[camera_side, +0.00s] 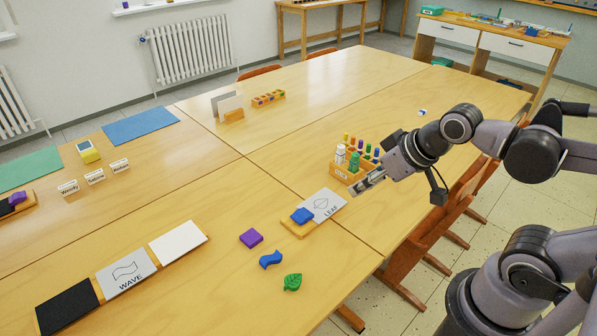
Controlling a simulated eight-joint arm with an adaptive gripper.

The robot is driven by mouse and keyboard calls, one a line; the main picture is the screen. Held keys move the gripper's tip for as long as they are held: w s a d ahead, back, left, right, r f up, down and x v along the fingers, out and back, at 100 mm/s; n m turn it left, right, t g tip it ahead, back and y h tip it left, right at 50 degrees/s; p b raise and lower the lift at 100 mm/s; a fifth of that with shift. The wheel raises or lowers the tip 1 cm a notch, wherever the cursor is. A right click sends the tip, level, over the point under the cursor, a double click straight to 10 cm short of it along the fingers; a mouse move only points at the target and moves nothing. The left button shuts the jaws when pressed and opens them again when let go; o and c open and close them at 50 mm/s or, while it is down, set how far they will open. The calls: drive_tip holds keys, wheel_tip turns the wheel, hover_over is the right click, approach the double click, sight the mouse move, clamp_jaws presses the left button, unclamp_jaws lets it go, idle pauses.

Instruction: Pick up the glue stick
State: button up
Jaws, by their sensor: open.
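A wooden holder (340,173) stands on the table in front of my gripper. At its near left side stand a white upright tube (340,154) and a white-and-green upright tube (354,162). One of these looks like the glue stick, but I cannot tell which. My gripper (362,186) is open and reaches in from the right, low beside the right end of the holder. It appears empty and apart from the tubes. The fingertips are small here, and part of the holder's right side is hidden behind my gripper.
Coloured markers (366,150) stand behind the tubes in the holder. A LEAF card (324,204) with a blue block (302,215) lies to the left. A purple block (251,238), a blue wave (270,260) and a green leaf (292,282) lie nearer. The table behind the holder is mostly clear.

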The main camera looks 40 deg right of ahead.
drive_tip(key=g, duration=0.3)
hover_over(358, 156)
drive_tip(key=s, duration=0.3)
wheel_tip(358, 156, down, 9)
drive_tip(key=shift+w+x, duration=0.15)
drive_tip(key=shift+x, duration=2.35)
drive_tip(key=shift+w+x, duration=0.15)
drive_tip(key=shift+x, duration=2.4)
drive_tip(key=shift+d+r, duration=0.1)
drive_tip(key=shift+d, duration=0.05)
clamp_jaws()
